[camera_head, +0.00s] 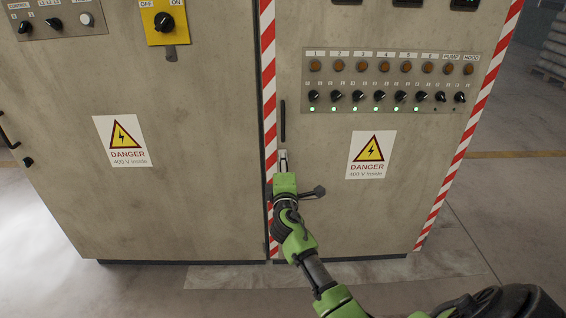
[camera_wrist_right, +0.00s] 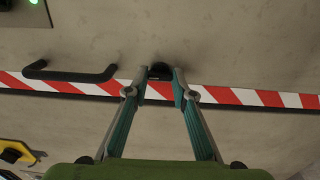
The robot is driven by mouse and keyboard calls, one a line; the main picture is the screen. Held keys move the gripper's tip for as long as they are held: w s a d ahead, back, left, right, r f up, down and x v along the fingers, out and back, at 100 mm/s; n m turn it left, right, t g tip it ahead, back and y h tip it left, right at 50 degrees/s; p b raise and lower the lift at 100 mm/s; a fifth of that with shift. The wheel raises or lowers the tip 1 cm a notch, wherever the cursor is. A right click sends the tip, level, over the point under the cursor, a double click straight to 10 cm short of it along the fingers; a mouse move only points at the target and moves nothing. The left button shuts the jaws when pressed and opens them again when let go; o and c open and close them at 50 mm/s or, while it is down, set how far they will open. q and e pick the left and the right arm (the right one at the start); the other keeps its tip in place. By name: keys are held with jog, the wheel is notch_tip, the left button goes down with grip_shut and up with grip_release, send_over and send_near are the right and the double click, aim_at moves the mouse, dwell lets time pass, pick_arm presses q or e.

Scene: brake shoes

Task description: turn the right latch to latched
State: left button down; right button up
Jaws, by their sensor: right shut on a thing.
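The right latch (camera_wrist_right: 160,70) is a small black piece on the right cabinet door, next to the door's edge. In the right wrist view it sits between the fingertips of my right gripper (camera_wrist_right: 159,82), which is shut on it. In the head view my right gripper (camera_head: 283,160) is against the door just below the black door handle (camera_head: 283,121), and it hides the latch. How far the latch is turned cannot be told. The handle also shows in the right wrist view (camera_wrist_right: 70,74). My left gripper is not in view.
A panel with a row of switches (camera_head: 390,82) and a danger sign (camera_head: 369,155) are on the right door. The left door carries another danger sign (camera_head: 122,140) and a small black latch (camera_head: 28,161). A yellow rotary switch (camera_head: 165,22) sits above.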

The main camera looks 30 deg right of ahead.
jog(key=o, duration=1.1)
jog(key=v, duration=1.2)
